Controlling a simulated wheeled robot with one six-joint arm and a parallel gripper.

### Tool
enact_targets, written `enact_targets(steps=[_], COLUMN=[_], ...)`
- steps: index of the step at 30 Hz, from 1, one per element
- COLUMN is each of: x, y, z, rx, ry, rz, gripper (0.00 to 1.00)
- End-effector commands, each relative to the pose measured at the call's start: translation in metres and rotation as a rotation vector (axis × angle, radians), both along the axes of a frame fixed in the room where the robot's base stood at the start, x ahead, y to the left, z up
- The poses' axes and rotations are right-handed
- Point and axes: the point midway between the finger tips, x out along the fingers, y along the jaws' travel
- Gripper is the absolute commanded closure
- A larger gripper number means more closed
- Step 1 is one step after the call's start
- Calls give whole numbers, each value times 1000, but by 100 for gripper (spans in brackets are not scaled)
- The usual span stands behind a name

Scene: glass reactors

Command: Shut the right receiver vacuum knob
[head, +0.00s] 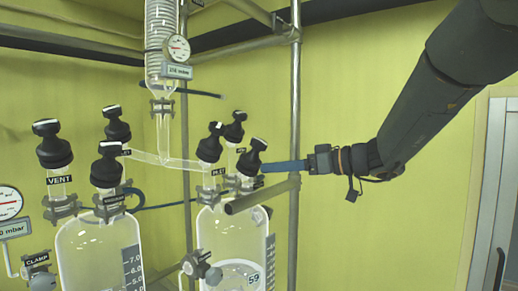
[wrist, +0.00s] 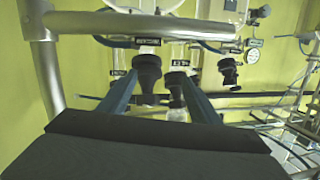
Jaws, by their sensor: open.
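The right receiver (head: 240,235) is a clear glass vessel with several black-topped knobs. The front-right black knob (head: 251,158) appears to be its vacuum knob; its label is partly hidden in the head view. In the wrist view, which looks upside down, this knob (wrist: 148,72) hangs below a wide label too small to read surely. My gripper (head: 268,167) comes in level from the right, its blue fingertips close beside the knob. In the wrist view my gripper (wrist: 158,82) is open, with the knob between its fingers' lines; I cannot tell whether they touch it.
The inlet knob (head: 209,148) and another black knob (head: 235,127) stand close by. A steel post (head: 295,100) rises behind my fingers, with a horizontal bar (head: 262,194) just below them. The left receiver (head: 95,255) stands left. Free room lies right, before the yellow wall.

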Motion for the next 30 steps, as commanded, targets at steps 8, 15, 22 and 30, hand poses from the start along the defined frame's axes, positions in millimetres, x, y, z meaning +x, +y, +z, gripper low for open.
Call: enact_targets(steps=[8, 15, 22, 30], x=[21, 37, 53, 59], y=[-7, 22, 47, 56], z=[57, 59, 58, 56], rx=[54, 55, 55, 53], ry=[-232, -231, -231, -233], rz=[-17, -17, -18, -19], gripper=[43, 43, 43, 43])
